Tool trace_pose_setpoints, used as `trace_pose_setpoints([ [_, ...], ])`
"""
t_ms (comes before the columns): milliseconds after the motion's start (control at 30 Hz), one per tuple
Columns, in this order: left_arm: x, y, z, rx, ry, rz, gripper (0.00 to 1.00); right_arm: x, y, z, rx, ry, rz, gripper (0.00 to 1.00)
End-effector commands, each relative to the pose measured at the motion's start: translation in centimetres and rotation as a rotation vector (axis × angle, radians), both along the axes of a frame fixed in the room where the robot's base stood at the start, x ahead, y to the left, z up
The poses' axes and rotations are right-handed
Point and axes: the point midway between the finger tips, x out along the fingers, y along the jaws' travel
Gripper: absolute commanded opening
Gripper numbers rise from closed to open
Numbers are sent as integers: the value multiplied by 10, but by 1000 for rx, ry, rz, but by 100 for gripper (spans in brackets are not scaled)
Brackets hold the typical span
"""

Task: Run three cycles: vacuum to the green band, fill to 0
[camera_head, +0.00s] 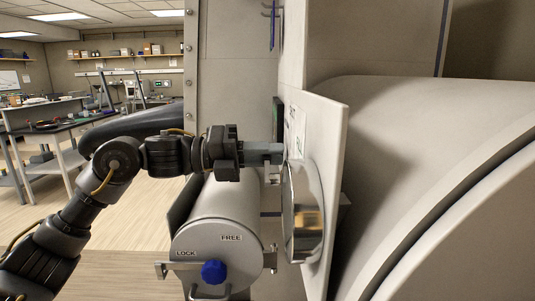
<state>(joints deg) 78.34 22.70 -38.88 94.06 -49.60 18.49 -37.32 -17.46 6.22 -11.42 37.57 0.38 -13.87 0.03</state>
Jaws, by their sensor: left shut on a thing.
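My left gripper (268,152) reaches in from the left at the pale upright panel (328,170). It is shut on a small part at the panel's face; the fingers hide that part, so I cannot tell its shape or setting. A round, shiny metal-rimmed dial or window (302,212) is on the same panel, just below the gripper. I see it nearly edge-on, so no needle, green band or zero mark can be read. A printed sheet (297,125) is on the panel above it. My right gripper is out of view.
Below my left forearm is a pale cylindrical chamber (216,222) marked LOCK and FREE, with a blue knob (213,271) and metal bars at its end. A large curved pale housing (420,150) fills the right. Benches (45,115) stand far left, with open floor before them.

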Motion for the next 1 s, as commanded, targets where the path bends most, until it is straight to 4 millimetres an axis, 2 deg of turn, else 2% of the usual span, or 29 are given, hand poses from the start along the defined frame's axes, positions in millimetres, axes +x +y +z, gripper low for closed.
trace_pose_setpoints([
  [67,1,1,2,-4,2,5,0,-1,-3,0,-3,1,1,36],
  [100,1,1,2,-4,2,5,23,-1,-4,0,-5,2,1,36],
  [233,1,1,1,-2,1,3,40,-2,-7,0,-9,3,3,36],
  [567,0,4,-1,0,0,4,40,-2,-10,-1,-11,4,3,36],
  [667,1,15,-2,0,-1,6,40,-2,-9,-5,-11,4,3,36],
  [1000,-1,80,-2,0,0,6,40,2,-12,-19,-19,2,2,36],
])
